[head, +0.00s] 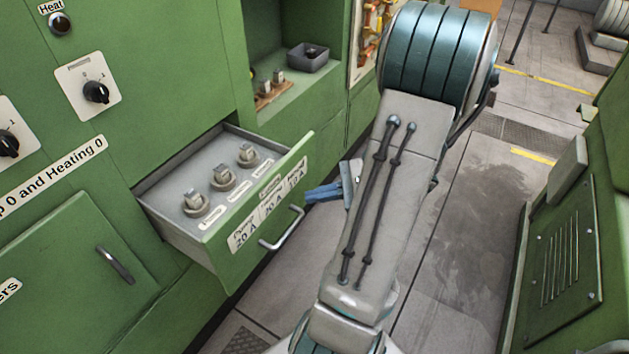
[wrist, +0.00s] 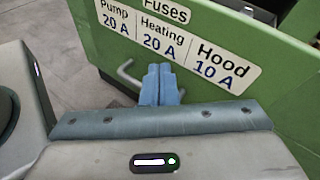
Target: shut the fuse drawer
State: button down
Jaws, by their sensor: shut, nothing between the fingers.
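The fuse drawer (head: 262,205) is a green-fronted drawer pulled well out of the green cabinet in the head view. Its front carries a silver bar handle (head: 282,229) and white fuse labels. Three fuses (head: 222,178) stand in a row inside it. My gripper (head: 308,196) is at the drawer front's outer side, near the handle, with blue fingers pointing toward it. In the wrist view my gripper (wrist: 160,70) has its fingers together and empty, in front of the labelled drawer front (wrist: 215,95). The handle (wrist: 128,75) shows just left of the fingers. I cannot tell whether the fingertips touch the front.
An open recess (head: 285,90) above the drawer holds a grey box (head: 308,57) and small parts. A closed green door (head: 80,275) is at lower left. Another green machine (head: 570,250) stands at right. Grey floor (head: 470,230) lies clear between.

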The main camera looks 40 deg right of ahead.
aim_at(309, 172)
jog(key=s+d+f+m+t+h+b, duration=0.1)
jog(key=s+d+f+m+t+h, duration=0.1)
jog(key=d+f+m+t+h, duration=0.3)
jog(key=s+d+f+m+t+b, duration=0.1)
jog(key=s+d+m+t, duration=0.25)
jog(key=d, duration=0.35)
jog(key=shift+g, duration=0.25)
jog(key=x, duration=1.4)
jog(key=shift+w+r+b, duration=0.1)
jog(key=shift+w+b, duration=0.25)
jog(key=shift+d, duration=0.1)
